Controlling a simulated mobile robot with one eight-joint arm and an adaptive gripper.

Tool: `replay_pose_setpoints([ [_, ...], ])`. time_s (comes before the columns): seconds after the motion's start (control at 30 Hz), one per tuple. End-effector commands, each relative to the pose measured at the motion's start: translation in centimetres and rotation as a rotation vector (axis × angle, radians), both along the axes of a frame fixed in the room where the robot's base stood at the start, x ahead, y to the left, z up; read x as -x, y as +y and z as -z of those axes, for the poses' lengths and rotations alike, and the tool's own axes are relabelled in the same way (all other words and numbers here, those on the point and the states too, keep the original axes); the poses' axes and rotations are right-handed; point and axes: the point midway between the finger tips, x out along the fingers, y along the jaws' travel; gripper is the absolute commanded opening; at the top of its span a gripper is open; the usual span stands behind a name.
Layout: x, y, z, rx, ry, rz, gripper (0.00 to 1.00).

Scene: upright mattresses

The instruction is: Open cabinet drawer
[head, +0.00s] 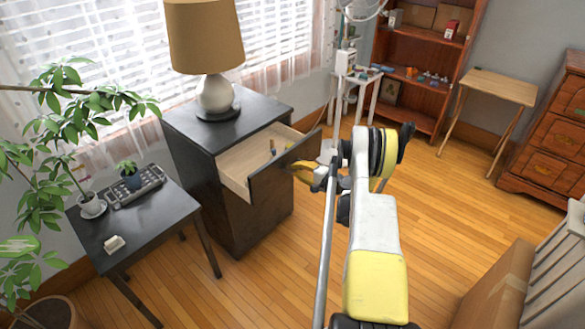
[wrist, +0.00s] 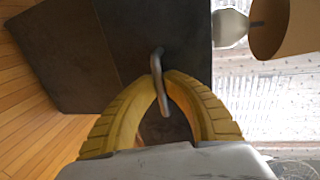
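The dark cabinet (head: 222,190) stands by the window with its top drawer pulled out. The drawer's pale inside (head: 238,168) shows small items in it. Its dark front panel (head: 280,168) faces my arm. My gripper (head: 300,167) is at this panel, its yellow fingers near the panel's outer face. In the wrist view, the fingertips (wrist: 160,76) close on both sides of the grey metal handle (wrist: 157,66), which stands out from the dark drawer front (wrist: 150,30). In the head view the handle is hidden by the gripper.
A lamp (head: 206,50) stands on the cabinet. A dark side table (head: 140,215) with small plants is at the left. A wooden bookshelf (head: 425,60), a small folding table (head: 500,86) and a wooden dresser (head: 550,135) stand behind. A cardboard box (head: 497,290) is at lower right. Floor between is clear.

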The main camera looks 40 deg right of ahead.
Motion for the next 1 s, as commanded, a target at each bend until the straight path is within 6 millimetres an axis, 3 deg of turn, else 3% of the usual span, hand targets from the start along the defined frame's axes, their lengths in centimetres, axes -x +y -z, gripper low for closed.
replay_pose_setpoints([
  [0.23,1.6,-0.1,0.0,0.000,-0.001,-0.001,0.00],
  [0.67,1.9,-0.1,0.0,0.000,-0.001,-0.001,0.00],
  [0.7,1.9,-0.1,0.0,0.000,-0.001,-0.001,0.20],
  [0.73,1.9,-0.1,0.0,0.000,-0.001,-0.001,0.29],
  [1.0,1.9,-0.1,0.0,0.000,-0.001,0.000,0.32],
])
